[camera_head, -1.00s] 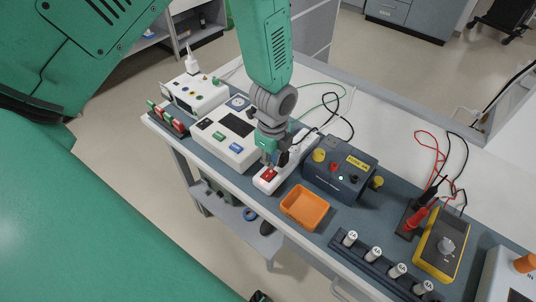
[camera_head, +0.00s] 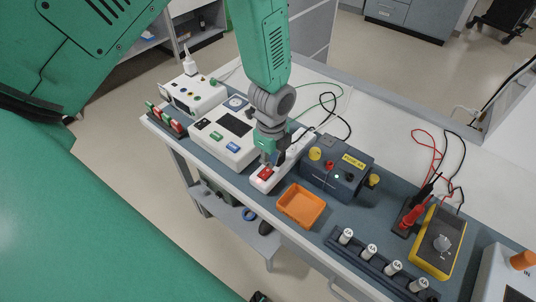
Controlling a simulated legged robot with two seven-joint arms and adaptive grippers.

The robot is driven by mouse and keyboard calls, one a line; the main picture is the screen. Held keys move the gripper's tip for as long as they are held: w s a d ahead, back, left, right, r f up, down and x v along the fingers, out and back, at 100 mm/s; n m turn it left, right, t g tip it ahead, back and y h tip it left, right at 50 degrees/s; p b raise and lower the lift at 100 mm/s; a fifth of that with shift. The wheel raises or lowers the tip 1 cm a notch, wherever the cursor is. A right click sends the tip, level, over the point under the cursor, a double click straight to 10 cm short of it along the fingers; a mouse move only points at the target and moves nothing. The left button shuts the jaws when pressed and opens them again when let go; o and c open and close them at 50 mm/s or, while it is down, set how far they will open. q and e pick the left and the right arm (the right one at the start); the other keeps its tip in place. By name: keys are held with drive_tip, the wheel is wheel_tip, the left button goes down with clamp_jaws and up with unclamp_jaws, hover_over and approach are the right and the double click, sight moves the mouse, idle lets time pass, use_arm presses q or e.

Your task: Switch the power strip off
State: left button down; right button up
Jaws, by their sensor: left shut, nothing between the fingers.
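The white power strip (camera_head: 262,184) lies on the bench between a white instrument and a dark blue box. Its red switch (camera_head: 265,173) is at the near end. A dark plug sits in the strip behind the switch, partly covered by my gripper. My left gripper (camera_head: 268,161) is shut and empty, pointing down just above or on the red switch. I cannot tell whether the tips touch it. The switch's rocker position is too small to read. My right gripper is out of view.
The white instrument (camera_head: 222,146) is close on the left, and the dark blue box (camera_head: 337,180) is close on the right. An orange tray (camera_head: 301,206) stands just in front. A yellow multimeter (camera_head: 438,242) and a rack of white-capped fuses (camera_head: 381,266) are farther right.

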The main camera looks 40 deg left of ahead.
sight(268, 170)
use_arm(q)
drive_tip(key=shift+a+f, duration=0.25)
drive_tip(key=shift+a, duration=0.3)
drive_tip(key=shift+a+f, duration=0.3)
drive_tip(key=shift+a, duration=0.05)
drive_tip(key=shift+d+b, duration=0.35)
drive_tip(key=shift+d, duration=0.4)
drive_tip(key=shift+a+r+p, duration=0.3)
drive_tip(key=shift+a+p, duration=0.1)
drive_tip(key=shift+p, duration=0.05)
drive_tip(key=shift+w+a+r+p, duration=0.1)
drive_tip(key=shift+a+r+p, duration=0.05)
drive_tip(key=shift+r+p, duration=1.1)
drive_tip(key=shift+r, duration=0.15)
drive_tip(key=shift+d+r+p, duration=0.2)
drive_tip(key=shift+r+p, duration=0.3)
drive_tip(key=shift+r, duration=0.05)
drive_tip(key=shift+d+r+p, duration=0.15)
drive_tip(key=shift+r+p, duration=0.3)
drive_tip(key=shift+r, duration=0.05)
drive_tip(key=shift+a+r+p, duration=0.15)
drive_tip(key=shift+r+p, duration=0.45)
drive_tip(key=shift+r, duration=0.05)
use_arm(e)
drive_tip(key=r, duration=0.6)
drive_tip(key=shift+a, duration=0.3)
use_arm(q)
drive_tip(key=shift+a+f, duration=0.1)
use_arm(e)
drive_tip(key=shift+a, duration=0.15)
